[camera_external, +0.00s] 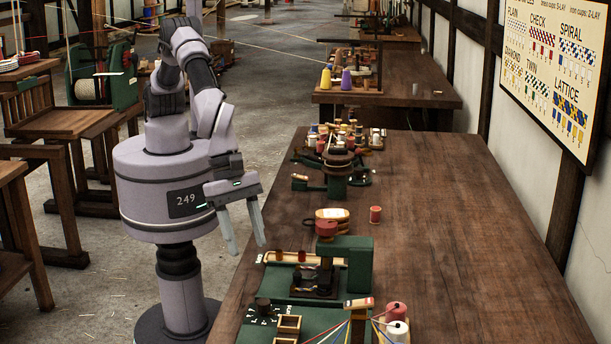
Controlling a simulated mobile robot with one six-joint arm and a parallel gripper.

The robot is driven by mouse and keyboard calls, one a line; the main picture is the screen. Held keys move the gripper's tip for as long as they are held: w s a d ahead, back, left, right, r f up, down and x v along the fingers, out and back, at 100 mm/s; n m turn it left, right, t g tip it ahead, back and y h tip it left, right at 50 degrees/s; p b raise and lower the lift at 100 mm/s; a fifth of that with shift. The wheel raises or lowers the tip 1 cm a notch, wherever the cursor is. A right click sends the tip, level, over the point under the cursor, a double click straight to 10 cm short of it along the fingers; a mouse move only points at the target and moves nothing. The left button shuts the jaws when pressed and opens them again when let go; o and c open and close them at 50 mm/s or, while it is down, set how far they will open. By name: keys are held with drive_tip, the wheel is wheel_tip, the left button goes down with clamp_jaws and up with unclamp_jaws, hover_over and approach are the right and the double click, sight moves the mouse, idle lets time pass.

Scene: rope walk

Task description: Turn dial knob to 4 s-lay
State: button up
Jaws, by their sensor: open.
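A small dark dial knob (263,304) stands on the green base of a device at the near left of the bench. White marks (262,317) lie around it on the green face; they are too small to read, so I cannot tell which setting it points to. My gripper (246,246) is open and empty, its two fingers pointing down. It hangs at the bench's left edge, above and behind the knob in the picture, and is apart from it.
Colored threads run to spools (397,312) at the right. The dark bench (460,240) is clear at right.

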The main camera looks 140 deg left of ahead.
sight(263, 301)
drive_tip(key=b+x, duration=0.3)
drive_tip(key=x, duration=0.9)
drive_tip(key=shift+f, duration=0.4)
clamp_jaws()
